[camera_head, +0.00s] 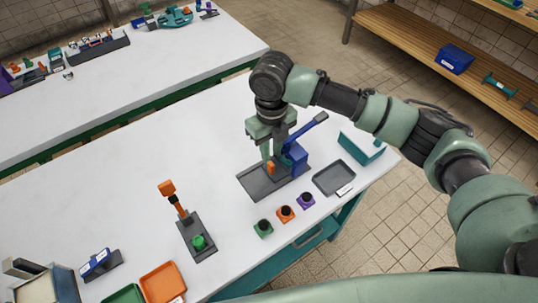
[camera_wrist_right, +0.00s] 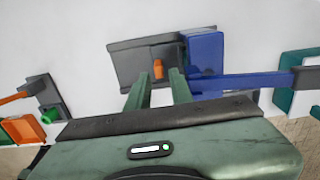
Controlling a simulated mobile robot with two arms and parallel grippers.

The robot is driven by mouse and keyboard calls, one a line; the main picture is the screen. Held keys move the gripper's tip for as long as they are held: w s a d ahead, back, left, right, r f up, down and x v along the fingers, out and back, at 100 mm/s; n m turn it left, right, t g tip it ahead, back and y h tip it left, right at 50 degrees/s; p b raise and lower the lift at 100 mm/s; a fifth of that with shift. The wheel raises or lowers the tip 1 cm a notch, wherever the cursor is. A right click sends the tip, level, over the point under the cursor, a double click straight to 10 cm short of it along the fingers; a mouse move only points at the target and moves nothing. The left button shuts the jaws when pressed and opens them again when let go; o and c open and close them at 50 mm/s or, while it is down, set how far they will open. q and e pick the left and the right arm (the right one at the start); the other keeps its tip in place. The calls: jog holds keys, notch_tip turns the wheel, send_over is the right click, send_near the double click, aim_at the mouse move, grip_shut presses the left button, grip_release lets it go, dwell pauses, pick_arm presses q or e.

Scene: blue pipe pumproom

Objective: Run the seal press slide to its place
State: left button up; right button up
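The seal press is a blue upright block (camera_head: 297,158) with a blue lever (camera_head: 308,128) on a dark grey base plate (camera_head: 258,184). An orange knob (camera_head: 271,168), seemingly the slide's handle, stands on the plate beside the block; it also shows in the right wrist view (camera_wrist_right: 158,69). My right gripper (camera_head: 272,154) is over the plate, pointing down. In the right wrist view its two fingers (camera_wrist_right: 158,80) are apart, with the orange knob showing between their tips and gaps on both sides. I cannot tell how far below the tips the knob is. My left gripper is not in view.
Green (camera_head: 263,228), orange (camera_head: 286,214) and purple (camera_head: 306,200) cups stand in front of the press. A grey tray (camera_head: 334,178) and teal box (camera_head: 362,146) are right of it. An orange-levered fixture (camera_head: 197,240) stands front left. The table's middle left is clear.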

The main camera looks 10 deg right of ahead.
aim_at(270, 163)
jog(key=f, duration=0.4)
jog(key=shift+s, duration=0.4)
jog(key=shift+w+f+p, duration=0.25)
jog(key=shift+f+p, duration=0.1)
jog(key=shift+f, duration=0.55)
jog(key=shift+s+f, duration=0.1)
grip_shut()
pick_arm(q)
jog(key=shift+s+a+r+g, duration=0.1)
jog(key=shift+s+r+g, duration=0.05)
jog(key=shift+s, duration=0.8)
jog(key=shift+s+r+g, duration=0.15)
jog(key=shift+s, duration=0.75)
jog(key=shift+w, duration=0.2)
pick_arm(e)
jog(key=shift+a, duration=0.1)
